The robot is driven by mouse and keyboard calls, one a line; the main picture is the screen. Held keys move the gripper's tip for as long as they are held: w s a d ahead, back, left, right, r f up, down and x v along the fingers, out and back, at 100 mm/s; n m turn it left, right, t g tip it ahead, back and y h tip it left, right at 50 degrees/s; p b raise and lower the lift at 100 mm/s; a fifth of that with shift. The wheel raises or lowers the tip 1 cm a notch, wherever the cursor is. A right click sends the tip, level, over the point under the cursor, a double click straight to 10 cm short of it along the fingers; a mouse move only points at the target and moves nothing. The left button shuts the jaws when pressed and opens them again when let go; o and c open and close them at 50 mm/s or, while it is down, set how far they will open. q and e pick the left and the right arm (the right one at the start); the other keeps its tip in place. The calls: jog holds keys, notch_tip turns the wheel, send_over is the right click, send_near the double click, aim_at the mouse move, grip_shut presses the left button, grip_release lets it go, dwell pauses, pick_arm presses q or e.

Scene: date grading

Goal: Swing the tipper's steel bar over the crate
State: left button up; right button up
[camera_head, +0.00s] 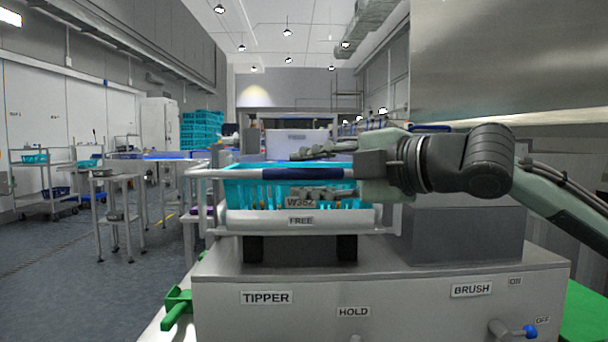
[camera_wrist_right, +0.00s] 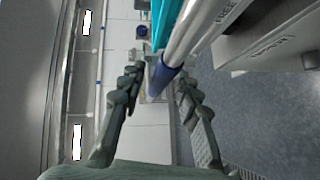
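The tipper (camera_head: 380,285) is a grey machine in front of me. The cyan crate (camera_head: 235,190), tagged W382, sits at its top. The steel bar (camera_head: 208,173), with a blue sleeve (camera_head: 290,173), crosses the crate's near side at about rim height in the head view. My right gripper (camera_head: 305,173) reaches in from the right, one finger above the sleeve and one below. In the right wrist view, the sleeve (camera_wrist_right: 160,78) lies between the spread fingers, with gaps showing; contact is not clear. The left gripper is not in view.
A plate marked FREE (camera_head: 300,220) is below the crate. Knobs, including a blue-tipped one (camera_head: 530,332), are on the tipper's front. A green handle (camera_head: 178,305) sticks out at left. Carts, stools and stacked cyan crates (camera_head: 202,130) stand farther back. The left floor is mostly open.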

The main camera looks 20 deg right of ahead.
jog(key=shift+w+a+f, duration=0.1)
jog(key=shift+w+a, duration=0.1)
jog(key=shift+w, duration=0.25)
jog(key=shift+c, duration=0.3)
grip_shut()
